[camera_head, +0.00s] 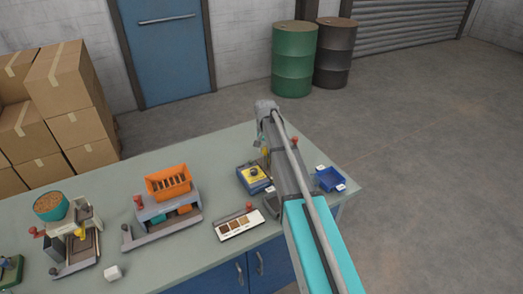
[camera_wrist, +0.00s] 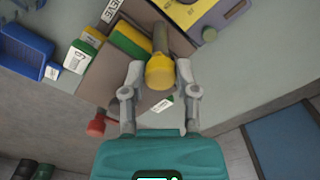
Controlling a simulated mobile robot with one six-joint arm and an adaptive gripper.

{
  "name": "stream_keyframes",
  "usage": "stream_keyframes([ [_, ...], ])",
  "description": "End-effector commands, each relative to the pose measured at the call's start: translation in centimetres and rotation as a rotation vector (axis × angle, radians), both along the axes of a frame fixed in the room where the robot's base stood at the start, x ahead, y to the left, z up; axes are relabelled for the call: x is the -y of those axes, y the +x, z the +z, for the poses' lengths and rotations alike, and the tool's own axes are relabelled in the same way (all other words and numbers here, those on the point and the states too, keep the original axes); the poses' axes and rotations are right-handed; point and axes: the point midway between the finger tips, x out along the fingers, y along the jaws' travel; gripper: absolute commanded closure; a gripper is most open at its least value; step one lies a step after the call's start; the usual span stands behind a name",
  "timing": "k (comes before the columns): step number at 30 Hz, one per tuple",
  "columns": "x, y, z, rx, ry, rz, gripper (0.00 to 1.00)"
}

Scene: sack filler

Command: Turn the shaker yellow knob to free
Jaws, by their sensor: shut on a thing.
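The yellow knob (camera_wrist: 160,73) is a rounded piece on the end of a grey shaft in the wrist view. My gripper (camera_wrist: 160,68) has one finger on each side of it and is shut on it. Below the shaft are a green and yellow block (camera_wrist: 130,41) and small white labels, whose text I cannot read well. In the head view my arm covers most of this device; a bit of yellow (camera_head: 266,152) shows beside the arm, and I cannot tell whether it is the knob.
A yellow-topped blue box (camera_head: 253,175) with a dial stands left of my arm. A blue tray (camera_head: 330,180) lies at the right end of the bench. A red knob (camera_wrist: 96,126) sticks out near my gripper. An orange basket unit (camera_head: 168,184) stands further left.

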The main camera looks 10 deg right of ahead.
Motion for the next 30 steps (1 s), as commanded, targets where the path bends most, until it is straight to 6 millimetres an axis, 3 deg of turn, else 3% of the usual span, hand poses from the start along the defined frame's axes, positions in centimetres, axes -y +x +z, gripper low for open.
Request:
stream_keyframes([
  [14, 0.28, -0.13, 0.02, -0.004, -0.005, 0.021, 1.00],
  [15, 0.28, -0.12, 0.03, -0.004, -0.005, 0.021, 0.59],
  [20, 0.23, -0.07, 0.02, -0.002, -0.004, 0.021, 0.29],
  [30, 0.11, 0.03, 0.01, 0.000, -0.002, 0.021, 0.26],
])
